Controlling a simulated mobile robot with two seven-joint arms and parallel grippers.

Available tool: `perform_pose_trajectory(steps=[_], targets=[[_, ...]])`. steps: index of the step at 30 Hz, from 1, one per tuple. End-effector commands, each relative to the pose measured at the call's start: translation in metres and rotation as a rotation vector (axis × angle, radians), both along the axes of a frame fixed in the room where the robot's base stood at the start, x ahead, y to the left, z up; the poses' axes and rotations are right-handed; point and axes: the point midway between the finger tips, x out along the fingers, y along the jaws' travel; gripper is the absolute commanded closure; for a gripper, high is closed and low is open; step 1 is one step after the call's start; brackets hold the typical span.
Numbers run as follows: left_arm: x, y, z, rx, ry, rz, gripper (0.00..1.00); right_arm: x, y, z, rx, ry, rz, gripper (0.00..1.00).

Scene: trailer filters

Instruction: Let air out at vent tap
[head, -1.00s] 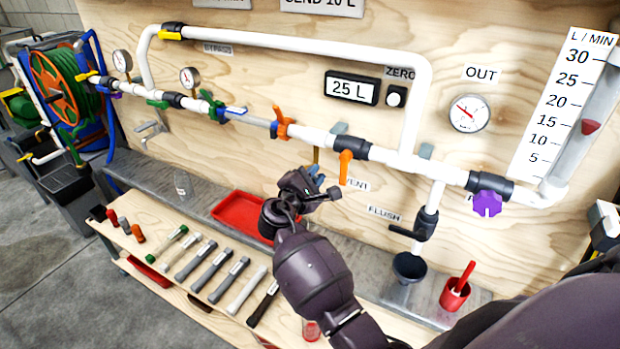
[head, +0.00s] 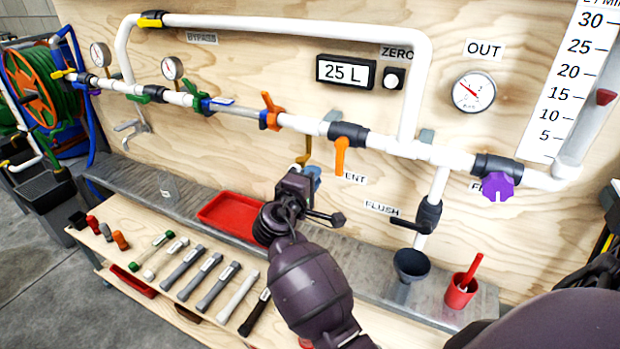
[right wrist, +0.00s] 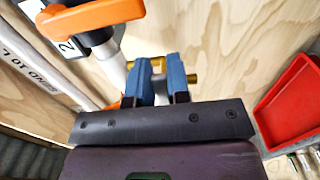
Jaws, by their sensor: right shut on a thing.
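My right gripper (head: 312,172) is at the tap. In the right wrist view, its two blue fingers (right wrist: 163,82) are shut on the brass tap (right wrist: 192,78), whose ends show behind and beside the fingers. The fingers hide the middle of the tap, so I cannot tell its turn. No air or water shows coming out. My left gripper is not in view.
An orange-handled valve (head: 341,152) is just right of the tap and also shows in the right wrist view (right wrist: 90,15). A red tray (head: 232,214) lies below left on the ledge. A black funnel (head: 411,265) and red cup (head: 460,292) stand to the right.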

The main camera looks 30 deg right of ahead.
Motion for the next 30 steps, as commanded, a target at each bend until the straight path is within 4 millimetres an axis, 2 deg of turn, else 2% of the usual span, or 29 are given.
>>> perform_pose_trajectory(steps=[4, 14, 15, 19, 30], targets=[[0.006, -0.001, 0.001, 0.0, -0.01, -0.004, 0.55, -0.0001, -0.0004, -0.001, 0.007, -0.011, -0.001, 1.0], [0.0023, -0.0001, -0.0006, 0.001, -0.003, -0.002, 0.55, 0.0, -0.0004, -0.0009, 0.01, -0.013, -0.001, 1.0], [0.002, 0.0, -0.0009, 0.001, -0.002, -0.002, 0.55, 0.0, -0.0004, -0.0009, 0.009, -0.012, 0.0, 0.78], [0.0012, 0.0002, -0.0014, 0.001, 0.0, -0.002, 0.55, -0.0001, -0.0003, -0.0009, 0.008, -0.012, 0.0, 0.58], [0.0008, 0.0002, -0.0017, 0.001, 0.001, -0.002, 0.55, 0.0001, -0.0003, -0.0006, 0.007, -0.011, 0.0, 0.57]])
